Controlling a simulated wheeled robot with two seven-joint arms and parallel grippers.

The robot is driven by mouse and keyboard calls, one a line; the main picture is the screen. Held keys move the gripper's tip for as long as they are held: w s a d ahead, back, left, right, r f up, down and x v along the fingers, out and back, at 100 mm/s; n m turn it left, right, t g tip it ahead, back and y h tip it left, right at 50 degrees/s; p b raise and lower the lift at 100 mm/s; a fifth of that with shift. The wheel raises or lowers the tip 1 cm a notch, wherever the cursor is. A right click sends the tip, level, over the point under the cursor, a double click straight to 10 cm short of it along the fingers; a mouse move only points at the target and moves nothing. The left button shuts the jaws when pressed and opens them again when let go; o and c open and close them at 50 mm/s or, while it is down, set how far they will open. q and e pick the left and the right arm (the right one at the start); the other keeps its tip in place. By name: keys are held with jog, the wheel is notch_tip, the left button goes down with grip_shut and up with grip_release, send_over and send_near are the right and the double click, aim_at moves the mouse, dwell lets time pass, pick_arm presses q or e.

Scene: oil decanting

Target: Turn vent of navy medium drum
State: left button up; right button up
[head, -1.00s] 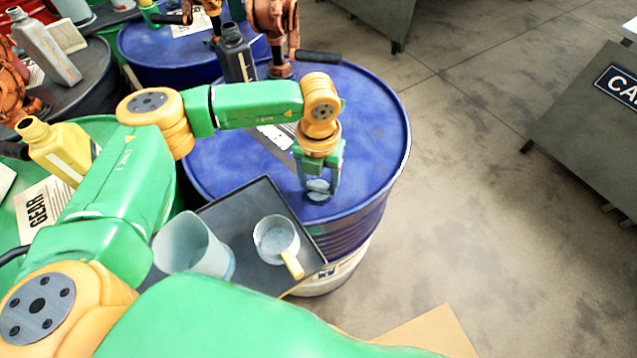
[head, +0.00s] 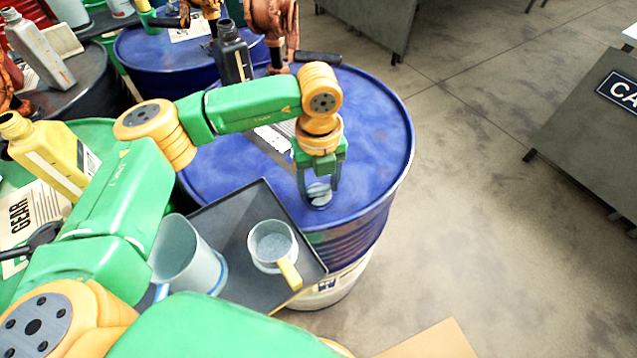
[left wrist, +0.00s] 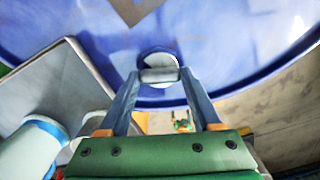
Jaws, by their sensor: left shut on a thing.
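The navy drum (head: 375,150) stands upright in the middle of the head view, with its blue top facing up. Its small grey vent (head: 319,194) is near the front rim of the top. My left gripper (head: 318,188) reaches down from above and is shut on the vent. In the left wrist view the two fingers (left wrist: 159,78) hold the sides of the vent's grey cap (left wrist: 159,62). The fingers partly hide the vent in the head view. My right gripper is not in view.
A dark tray (head: 228,207) with a pale jug (head: 187,256) and a yellow-handled cup (head: 271,244) is close in front of the drum. A copper-coloured pump (head: 272,25) and a dark bottle (head: 232,55) are behind.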

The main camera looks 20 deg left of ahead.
aim_at(318, 187)
pick_arm(q)
jog(key=shift+r, duration=0.1)
dwell(0.3)
jog(key=o, duration=1.4)
jog(key=shift+r, duration=0.25)
notch_tip(318, 187, up, 6)
jog(key=shift+r+b, duration=0.1)
jog(key=shift+b, duration=0.7)
jog(key=shift+r, duration=0.2)
